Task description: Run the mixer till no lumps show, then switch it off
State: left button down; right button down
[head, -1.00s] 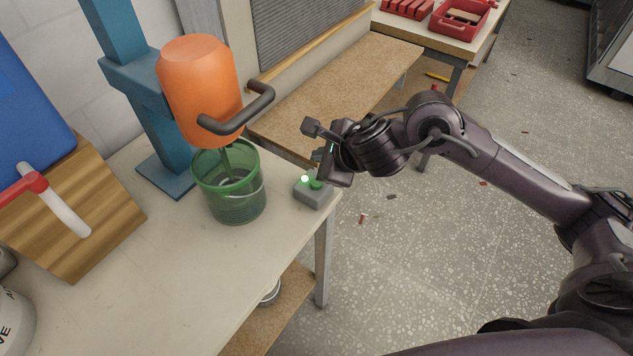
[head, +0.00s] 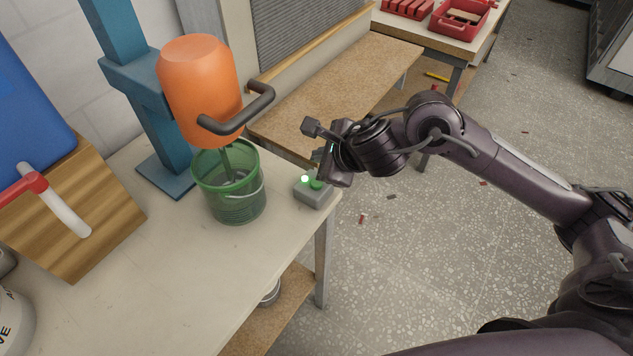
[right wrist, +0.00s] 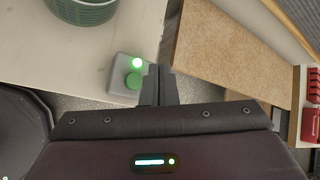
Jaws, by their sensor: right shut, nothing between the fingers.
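The orange mixer (head: 198,85) with a dark handle hangs on a blue stand (head: 122,55). Its shaft goes down into a green bucket (head: 230,203) on the table. The bucket holds grey stuff; I cannot make out whether lumps show. A grey switch box (head: 311,194) with a green button (head: 317,184) and a lit lamp (head: 305,179) sits at the table's right edge. It also shows in the right wrist view (right wrist: 121,88). My right gripper (head: 328,155) is shut and empty, just above and beside the button; contact is not clear. My left gripper is not in view.
The pale table (head: 150,285) also carries a wooden block (head: 95,215) with a red-and-white tool at the left. A brown bench (head: 335,85) stands behind, and a red crate (head: 461,20) on a far table. Speckled floor lies open to the right.

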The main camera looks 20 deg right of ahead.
aim_at(320, 185)
jog(key=shift+r, duration=0.1)
notch_tip(320, 185, up, 4)
jog(key=p, duration=0.3)
jog(key=shift+f, duration=0.35)
notch_tip(320, 185, down, 8)
jog(key=b, duration=0.6)
jog(key=shift+r+b, duration=0.1)
jog(key=shift+b, duration=0.2)
jog(key=shift+f+b, duration=0.35)
jog(key=shift+b, duration=0.05)
dwell(1.0)
jog(key=shift+f+b, duration=0.4)
jog(key=shift+b, duration=0.15)
